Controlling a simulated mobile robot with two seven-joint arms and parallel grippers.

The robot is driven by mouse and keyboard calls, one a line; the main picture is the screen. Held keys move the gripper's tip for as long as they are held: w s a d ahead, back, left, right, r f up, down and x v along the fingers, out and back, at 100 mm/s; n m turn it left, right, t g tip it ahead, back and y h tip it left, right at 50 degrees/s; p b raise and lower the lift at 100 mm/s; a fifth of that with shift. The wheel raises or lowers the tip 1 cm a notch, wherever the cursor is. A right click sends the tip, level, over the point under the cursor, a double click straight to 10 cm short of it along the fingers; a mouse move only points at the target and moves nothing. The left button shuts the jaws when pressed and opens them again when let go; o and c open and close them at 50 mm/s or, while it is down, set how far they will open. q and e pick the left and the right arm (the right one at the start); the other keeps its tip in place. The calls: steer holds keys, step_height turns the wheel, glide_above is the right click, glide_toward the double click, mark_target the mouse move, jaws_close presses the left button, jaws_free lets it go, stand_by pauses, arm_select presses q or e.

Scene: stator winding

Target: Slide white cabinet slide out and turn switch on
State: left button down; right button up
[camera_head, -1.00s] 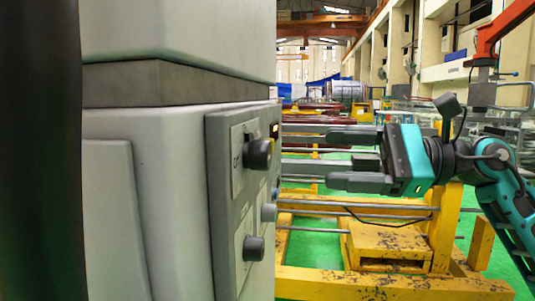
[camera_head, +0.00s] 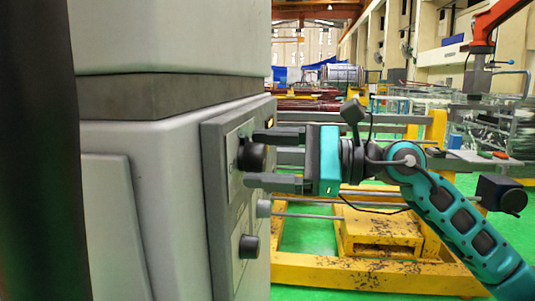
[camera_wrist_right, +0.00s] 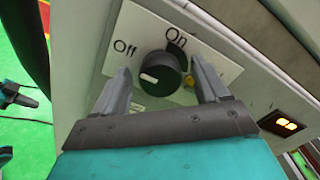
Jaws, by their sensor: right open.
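The white cabinet (camera_head: 160,190) fills the left of the head view, with a grey control panel (camera_head: 218,220) on its right face. A black rotary switch (camera_head: 252,156) sticks out near the panel's top. In the right wrist view the switch (camera_wrist_right: 161,75) sits on a white plate marked Off and On, and its white mark points left, below Off. My right gripper (camera_head: 262,158) is open, with one finger on each side of the switch. In the wrist view a gap shows between the knob and each finger.
Two more knobs (camera_head: 249,246) (camera_head: 264,208) stick out lower on the panel. A lit display (camera_wrist_right: 286,125) shows beside the switch plate. A yellow frame (camera_head: 375,275) with metal rails stands on the green floor behind my right arm.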

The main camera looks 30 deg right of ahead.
steer(key=shift+c, duration=0.5)
steer(key=c, duration=1)
